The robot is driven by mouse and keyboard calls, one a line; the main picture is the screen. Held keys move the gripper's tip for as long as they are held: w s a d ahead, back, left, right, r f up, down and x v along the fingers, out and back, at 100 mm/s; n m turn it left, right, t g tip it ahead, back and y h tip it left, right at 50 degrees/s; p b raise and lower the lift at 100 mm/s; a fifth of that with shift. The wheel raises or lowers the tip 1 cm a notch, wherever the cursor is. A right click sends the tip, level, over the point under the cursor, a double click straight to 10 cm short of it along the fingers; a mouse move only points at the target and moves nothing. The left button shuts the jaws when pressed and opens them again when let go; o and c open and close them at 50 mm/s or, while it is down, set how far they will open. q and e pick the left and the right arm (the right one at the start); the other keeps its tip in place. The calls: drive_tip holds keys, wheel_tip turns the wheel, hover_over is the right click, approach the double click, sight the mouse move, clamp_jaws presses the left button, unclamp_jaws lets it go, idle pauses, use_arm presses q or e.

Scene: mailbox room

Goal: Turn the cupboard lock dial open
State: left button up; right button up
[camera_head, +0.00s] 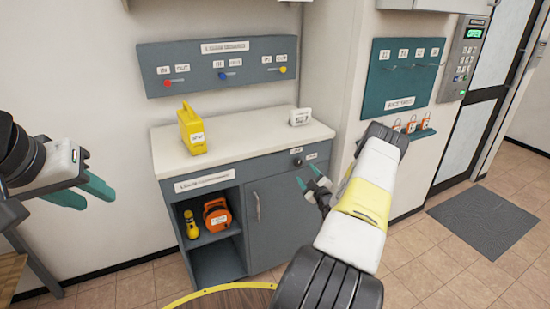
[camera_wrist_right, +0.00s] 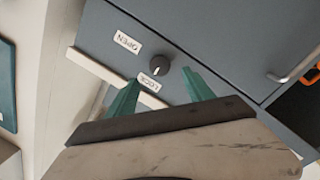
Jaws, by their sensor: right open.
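The lock dial (camera_head: 297,161) is a small dark round knob at the upper right of the grey cupboard (camera_head: 285,205). In the right wrist view the dial (camera_wrist_right: 160,66) sits between an OPEN label (camera_wrist_right: 127,41) and a LOCK label (camera_wrist_right: 149,83). Its exact pointer direction is too small to tell. My right gripper (camera_head: 308,176) is open and empty in front of the cupboard. Its teal fingers (camera_wrist_right: 162,90) show on either side of the dial in the wrist view, apparently short of it. My left gripper (camera_head: 99,202) is open and empty at the far left, away from the cupboard.
A yellow case (camera_head: 192,130) and a small white device (camera_head: 300,117) stand on the counter (camera_head: 240,145). A yellow torch-like item (camera_head: 191,224) and an orange reel (camera_head: 217,215) sit on the open shelf. The cupboard has a vertical handle (camera_head: 257,206). A round wooden surface (camera_head: 230,298) is at the front.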

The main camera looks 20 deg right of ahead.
sight(299, 164)
drive_tip(key=w, duration=0.7)
drive_tip(key=shift+w+d, duration=0.25)
drive_tip(key=shift+w, duration=0.1)
drive_tip(key=shift+c, duration=0.2)
clamp_jaws()
